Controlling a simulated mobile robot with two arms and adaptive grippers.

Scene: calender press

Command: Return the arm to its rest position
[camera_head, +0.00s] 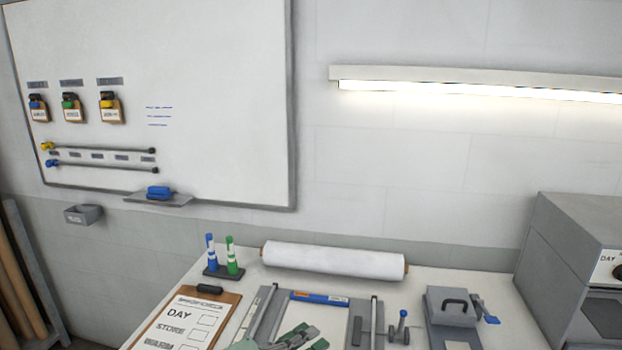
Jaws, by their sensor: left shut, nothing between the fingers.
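My left gripper (297,337) shows at the bottom edge of the view, in front of the grey fixture (338,311) on the bench. Its grey and green fingers are shut with nothing held. The rest of my left arm is cut off by the lower edge. My right gripper is not in view.
The white bench (222,284) holds a clipboard (187,318), marker stand (223,273), white roll (333,262), and grey press with a handle (453,305). A grey machine (573,262) stands at right. The whiteboard (215,90) and lamp (480,92) are on the wall above.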

